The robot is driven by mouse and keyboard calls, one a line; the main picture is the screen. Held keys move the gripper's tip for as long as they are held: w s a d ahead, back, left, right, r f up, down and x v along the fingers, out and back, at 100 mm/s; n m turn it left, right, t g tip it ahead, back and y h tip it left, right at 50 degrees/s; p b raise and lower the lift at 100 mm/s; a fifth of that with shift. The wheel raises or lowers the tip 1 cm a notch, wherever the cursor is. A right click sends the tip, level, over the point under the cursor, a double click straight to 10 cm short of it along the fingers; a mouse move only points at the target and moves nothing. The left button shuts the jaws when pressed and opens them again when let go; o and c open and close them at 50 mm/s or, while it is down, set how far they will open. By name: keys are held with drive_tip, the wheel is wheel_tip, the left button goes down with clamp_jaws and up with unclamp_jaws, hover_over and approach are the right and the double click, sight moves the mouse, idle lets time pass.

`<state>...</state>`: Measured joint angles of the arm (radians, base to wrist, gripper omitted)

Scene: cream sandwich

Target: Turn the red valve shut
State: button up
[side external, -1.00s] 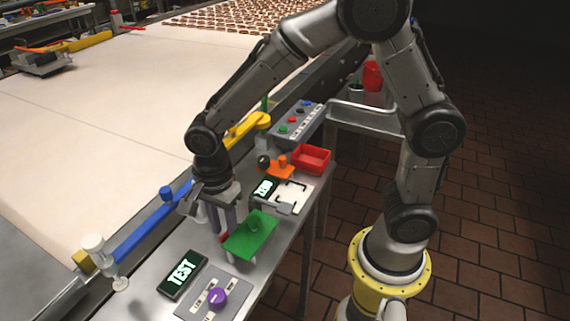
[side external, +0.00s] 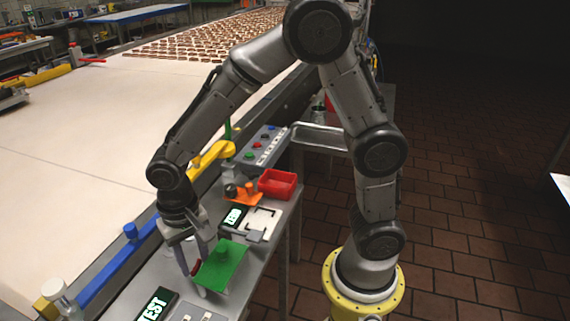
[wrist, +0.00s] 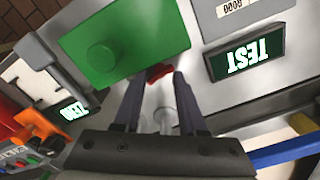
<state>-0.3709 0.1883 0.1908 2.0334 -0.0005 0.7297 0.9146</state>
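The red valve handle (wrist: 158,73) shows as a small red piece between my fingertips in the wrist view, beside the edge of a green block with a round knob (wrist: 110,55). In the side view only a bit of red (side external: 197,268) shows, next to the green block (side external: 224,268); my fingers and the block hide most of it. My gripper (wrist: 159,76) points down with its fingers apart, one on each side of the red piece. I cannot tell whether they touch it. A pale stem (wrist: 163,120) shows between the fingers.
A TEST display (wrist: 250,55) and a blue lever arm (side external: 105,270) lie near. Behind are an orange piece (side external: 240,195), a red tray (side external: 278,184), a small scale (side external: 262,222) and a button panel (side external: 263,148). The wide belt (side external: 75,155) runs alongside.

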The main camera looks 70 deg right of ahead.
sight(195, 264)
drive_tip(key=n, duration=0.5)
drive_tip(key=shift+r+n, duration=0.2)
drive_tip(key=shift+n, duration=0.5)
wheel_tip(195, 264, up, 14)
drive_tip(key=s+d+r+m+t, duration=0.2)
drive_tip(key=s+d+r, duration=0.3)
drive_tip(key=d, duration=0.2)
drive_tip(key=s+d+f+n+t, duration=0.1)
drive_tip(key=s+d+n, duration=0.3)
drive_tip(key=s+n, duration=0.5)
drive_tip(key=n+t, duration=0.1)
drive_tip(key=n, duration=0.3)
drive_tip(key=shift+s+d+f+n, duration=0.15)
drive_tip(key=shift+s+d+n, duration=0.15)
drive_tip(key=shift+s+d, duration=0.1)
